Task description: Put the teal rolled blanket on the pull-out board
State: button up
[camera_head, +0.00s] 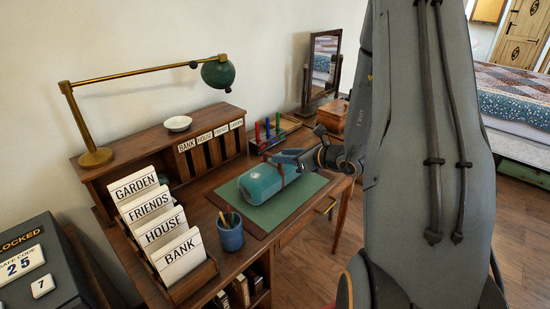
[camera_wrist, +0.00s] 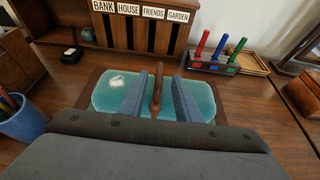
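The teal rolled blanket (camera_head: 259,184) lies on a green panel with a brown border (camera_head: 287,210) on the desk. A brown strap or handle (camera_wrist: 157,78) stands up at its middle, and the blanket also shows in the wrist view (camera_wrist: 205,97). My gripper (camera_head: 287,158) is over the blanket from the right. In the wrist view, its two fingers (camera_wrist: 158,95) are apart, one on each side of the strap, with gaps beside it. I cannot tell for sure whether the green panel is the pull-out board; no other board shows clearly.
A blue pen cup (camera_head: 230,234) and a rack of labelled cards (camera_head: 155,232) stand left of the blanket. Behind are labelled pigeonholes (camera_head: 205,148), a brass lamp (camera_head: 140,75) and colored markers (camera_head: 267,130). A mirror (camera_head: 323,65) stands at the desk's far end.

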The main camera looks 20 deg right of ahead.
jog(key=v, duration=0.5)
jog(key=s+a+n+g+y, duration=0.2)
jog(key=s+a+n+g, duration=0.3)
jog(key=a, duration=0.3)
jog(key=s+a+n+g+y, duration=0.1)
jog(key=s+a+n+g, duration=0.2)
jog(key=s+a+n, duration=0.35)
jog(key=s+a+n+g+h, duration=0.3)
jog(key=s+n+h, duration=0.3)
jog(key=n, duration=1)
jog(key=s+g, duration=0.1)
jog(key=s, duration=0.2)
jog(key=shift+s+a+f+n+g+h+b, duration=0.15)
jog(key=shift+a+f+n+g+h+b, duration=0.15)
jog(key=shift+a+n+h+b, duration=0.1)
jog(key=shift+o, duration=0.2)
jog(key=n, duration=0.1)
jog(key=n+h, duration=0.1)
jog(key=r+n+t, duration=0.1)
jog(key=shift+w+d+r+n, duration=0.1)
jog(key=shift+w+d+n, duration=0.15)
jog(key=shift+w+d, duration=0.1)
jog(key=shift+d, duration=0.1)
